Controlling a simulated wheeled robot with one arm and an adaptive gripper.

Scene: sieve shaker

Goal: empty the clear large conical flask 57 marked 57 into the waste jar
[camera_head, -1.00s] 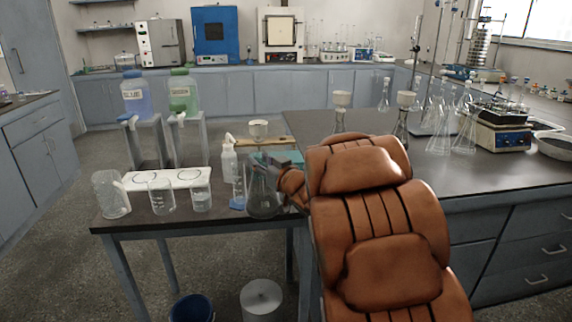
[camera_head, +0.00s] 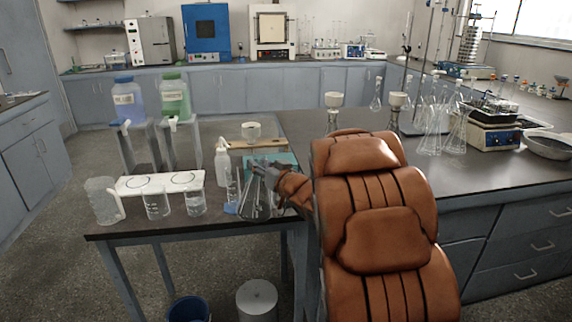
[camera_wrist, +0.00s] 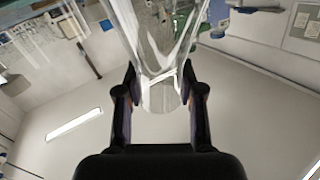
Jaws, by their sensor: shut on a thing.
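My gripper (camera_head: 262,170) is shut on a clear large conical flask (camera_head: 254,200), held over the front right of the small table. In the wrist view the flask's glass (camera_wrist: 165,40) runs up from between my two fingers (camera_wrist: 160,100), which grip its narrow neck. Its wide body reaches the top edge. No number or clear liquid level can be read on it. The flask looks slightly tilted in the head view; whether it touches the table I cannot tell.
Two beakers (camera_head: 157,204) (camera_head: 195,203), a white rack (camera_head: 135,187), a wash bottle (camera_head: 222,163) and a measuring cylinder (camera_head: 232,190) stand close by. Several flasks stand on the right bench (camera_head: 330,150). A blue bucket (camera_head: 189,310) and a grey cylinder (camera_head: 257,298) are on the floor.

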